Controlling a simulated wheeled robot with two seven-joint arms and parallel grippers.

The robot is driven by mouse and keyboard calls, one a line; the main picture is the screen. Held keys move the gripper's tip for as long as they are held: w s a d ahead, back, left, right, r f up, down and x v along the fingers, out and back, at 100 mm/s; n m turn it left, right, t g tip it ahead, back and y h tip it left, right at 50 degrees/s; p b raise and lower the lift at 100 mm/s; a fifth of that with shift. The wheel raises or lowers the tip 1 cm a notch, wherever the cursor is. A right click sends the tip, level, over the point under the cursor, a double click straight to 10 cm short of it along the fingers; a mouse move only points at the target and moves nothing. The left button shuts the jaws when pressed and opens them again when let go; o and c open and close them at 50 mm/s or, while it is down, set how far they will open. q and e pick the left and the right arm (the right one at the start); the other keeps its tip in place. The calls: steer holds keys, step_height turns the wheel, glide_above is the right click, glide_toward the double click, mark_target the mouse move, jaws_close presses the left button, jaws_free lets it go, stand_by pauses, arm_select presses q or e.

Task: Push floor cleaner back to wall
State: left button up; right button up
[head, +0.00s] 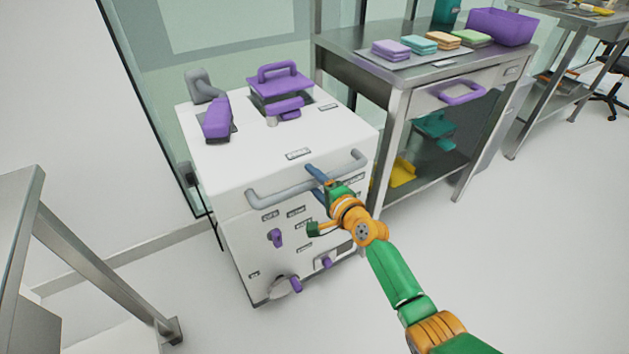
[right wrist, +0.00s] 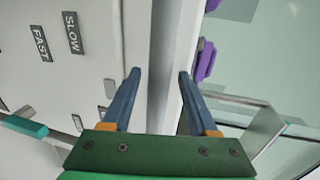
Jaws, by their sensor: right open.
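The floor cleaner (head: 280,148) is a white boxy machine with purple parts on top and a grey handle bar (head: 262,201) across its front. It stands upright near the glass wall. My right gripper (head: 312,181) is at the middle of this bar. In the right wrist view the blue fingers are apart, one on each side of the grey bar (right wrist: 165,60). Whether either finger touches the bar cannot be told. My left gripper is not in view.
A steel table (head: 385,68) with folded cloths and a purple bin (head: 500,26) stands close to the cleaner's right. Another steel table (head: 18,215) is at the left front. The glass wall (head: 165,120) lies behind. White floor is clear at the right.

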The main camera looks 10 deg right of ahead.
steer(key=shift+s+d+r+p, duration=0.1)
steer(key=shift+s+r+p, duration=0.05)
steer(key=shift+s+p, duration=0.2)
steer(key=p+v, duration=0.2)
steer(key=v, duration=0.4)
steer(key=shift+s+d, duration=0.1)
steer(key=shift+s, duration=0.1)
